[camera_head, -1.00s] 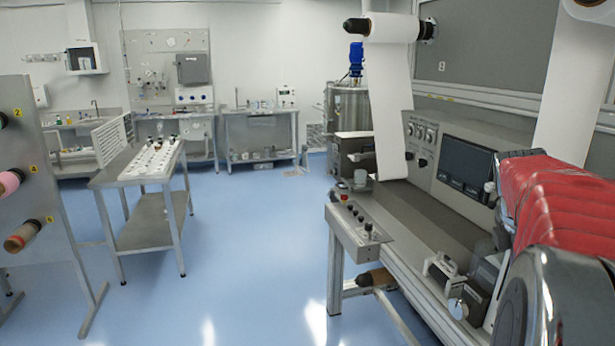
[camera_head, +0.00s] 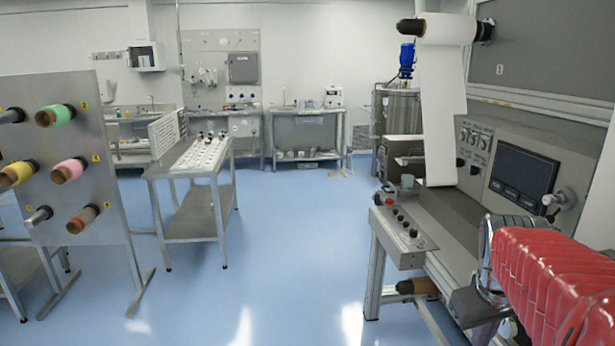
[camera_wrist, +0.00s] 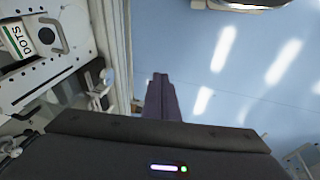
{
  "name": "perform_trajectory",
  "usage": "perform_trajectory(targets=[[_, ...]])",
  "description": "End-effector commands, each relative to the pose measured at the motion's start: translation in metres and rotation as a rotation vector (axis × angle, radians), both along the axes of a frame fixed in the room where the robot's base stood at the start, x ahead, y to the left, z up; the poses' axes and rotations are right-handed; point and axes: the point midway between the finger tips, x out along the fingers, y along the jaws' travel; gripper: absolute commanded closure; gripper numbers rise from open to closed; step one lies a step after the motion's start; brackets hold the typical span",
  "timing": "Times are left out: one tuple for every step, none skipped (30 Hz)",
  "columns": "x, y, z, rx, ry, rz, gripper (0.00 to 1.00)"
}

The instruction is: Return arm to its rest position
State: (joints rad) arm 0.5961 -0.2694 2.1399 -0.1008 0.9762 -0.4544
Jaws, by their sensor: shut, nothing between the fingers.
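My gripper (camera_wrist: 160,80) shows in the wrist view as two dark fingers lying together, with nothing between them. They point over the blue floor (camera_wrist: 225,90), just right of a pale machine edge (camera_wrist: 116,60), and appear apart from it. In the head view my red-sleeved arm (camera_head: 550,270) fills the lower right corner, beside the converter. My gripper itself is not visible in that view.
The converter's button box (camera_head: 405,232), hanging white web (camera_head: 440,110) and screen (camera_head: 523,174) are close to my arm. A spool rack (camera_head: 95,140) stands left, with a steel cart (camera_head: 190,170) behind it. Blue floor between them is clear.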

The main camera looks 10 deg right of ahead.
Motion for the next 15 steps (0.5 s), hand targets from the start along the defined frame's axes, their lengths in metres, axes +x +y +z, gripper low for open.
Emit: perform_trajectory(targets=[[0.000, 0.020, -0.002, 0.015, -0.028, -0.027, 1.00], [0.000, 0.031, -0.003, 0.027, -0.046, -0.047, 1.00], [-0.001, 0.045, -0.005, 0.044, -0.068, -0.074, 1.00], [-0.002, 0.056, -0.007, 0.056, -0.082, -0.090, 1.00], [-0.002, 0.066, -0.008, 0.068, -0.097, -0.105, 1.00], [-0.004, 0.080, -0.010, 0.082, -0.116, -0.120, 1.00], [-0.006, 0.090, -0.012, 0.095, -0.128, -0.131, 1.00], [-0.007, 0.100, -0.013, 0.105, -0.141, -0.136, 1.00], [-0.009, 0.113, -0.015, 0.120, -0.155, -0.142, 1.00], [-0.012, 0.122, -0.017, 0.130, -0.164, -0.143, 1.00], [-0.014, 0.131, -0.018, 0.139, -0.174, -0.142, 1.00], [-0.017, 0.143, -0.020, 0.151, -0.186, -0.137, 1.00], [-0.019, 0.151, -0.020, 0.158, -0.193, -0.125, 1.00], [-0.021, 0.160, -0.022, 0.165, -0.200, -0.115, 1.00], [-0.024, 0.170, -0.023, 0.172, -0.208, -0.092, 1.00]])
